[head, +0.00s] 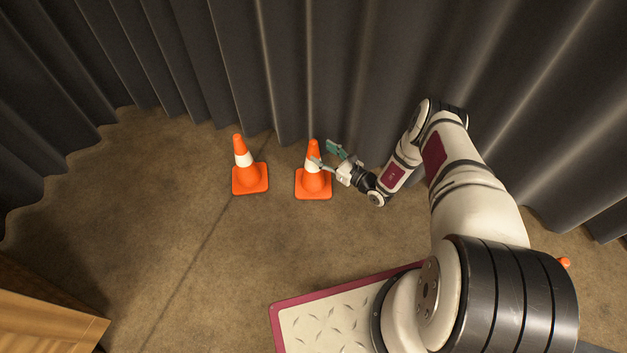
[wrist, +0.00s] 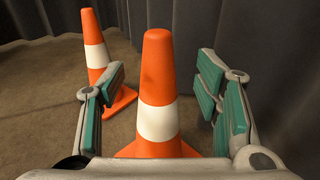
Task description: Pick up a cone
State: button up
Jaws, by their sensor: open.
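An orange cone with a white band (head: 313,183) stands upright on the floor near the curtain in the head view. My gripper (head: 324,155) is open at this cone's upper part, coming from the right. In the wrist view the same cone (wrist: 158,80) stands between the open green-padded fingers of my gripper (wrist: 160,105), with gaps on both sides. Its base is mostly hidden there by my gripper. A second orange cone with a white band (head: 249,178) stands upright to the left; it also shows behind the left finger in the wrist view (wrist: 93,50).
A dark grey curtain (head: 180,60) hangs close behind the cones. A wooden piece (head: 45,315) is at the lower left. A small orange thing (head: 564,263) shows at the right, mostly hidden by my arm. The brown floor left of the cones is clear.

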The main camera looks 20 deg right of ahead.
aim_at(317, 150)
jog(key=b+x, duration=0.2)
jog(key=x, duration=0.2)
jog(key=shift+a+f, duration=0.15)
jog(key=shift+w+a+b, duration=0.2)
jog(key=shift+w+b, duration=0.1)
jog(key=shift+w, duration=0.2)
grip_shut()
